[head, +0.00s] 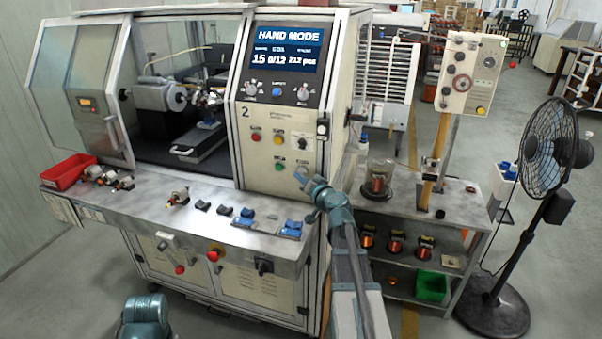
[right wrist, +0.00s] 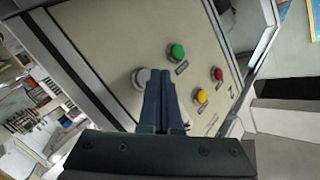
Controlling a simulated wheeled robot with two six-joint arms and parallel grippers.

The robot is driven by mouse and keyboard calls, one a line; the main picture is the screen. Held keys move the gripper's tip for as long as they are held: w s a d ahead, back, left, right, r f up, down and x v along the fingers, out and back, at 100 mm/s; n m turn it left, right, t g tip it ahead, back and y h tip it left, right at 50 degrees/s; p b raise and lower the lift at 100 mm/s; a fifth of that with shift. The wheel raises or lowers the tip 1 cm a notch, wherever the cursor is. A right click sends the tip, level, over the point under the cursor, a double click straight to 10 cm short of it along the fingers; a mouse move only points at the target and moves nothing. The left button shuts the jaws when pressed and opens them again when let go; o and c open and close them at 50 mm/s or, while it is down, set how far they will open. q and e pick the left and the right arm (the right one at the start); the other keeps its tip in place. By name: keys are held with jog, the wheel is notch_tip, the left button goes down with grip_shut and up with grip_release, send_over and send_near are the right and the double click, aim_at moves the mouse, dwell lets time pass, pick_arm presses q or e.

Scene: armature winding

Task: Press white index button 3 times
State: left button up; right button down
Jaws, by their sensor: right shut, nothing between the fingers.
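The white index button (right wrist: 139,78) sits low on the machine's cream control panel (right wrist: 120,28). In the right wrist view it shows beside and partly behind the fingertips. In the head view it cannot be made out near the gripper. My right gripper (head: 300,178) is shut and empty, its tips (right wrist: 161,73) pointing at the panel close to the button; I cannot tell whether they touch it. The machine's screen (head: 285,49) reads HAND MODE with a line of counts. My left gripper is not in view; only a teal part of my left arm shows at bottom left.
A green button (right wrist: 177,52), a red button (right wrist: 217,73) and a yellow button (right wrist: 202,97) are near the white one. A steel ledge (head: 150,215) with small parts and a red bin (head: 68,172) juts out below. A side bench and a fan (head: 547,150) stand right.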

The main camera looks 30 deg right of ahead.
dwell(0.4)
jog(key=shift+w+d, duration=0.25)
jog(key=shift+d, duration=0.05)
jog(key=shift+w+d, duration=0.35)
jog(key=shift+d, duration=0.05)
dwell(0.8)
jog(key=shift+s, duration=0.1)
jog(key=shift+s+a, duration=0.5)
jog(key=shift+a, duration=0.2)
jog(key=s+a, duration=0.3)
jog(key=shift+s+a, duration=0.15)
jog(key=shift+a, duration=0.25)
dwell(0.4)
dwell(0.6)
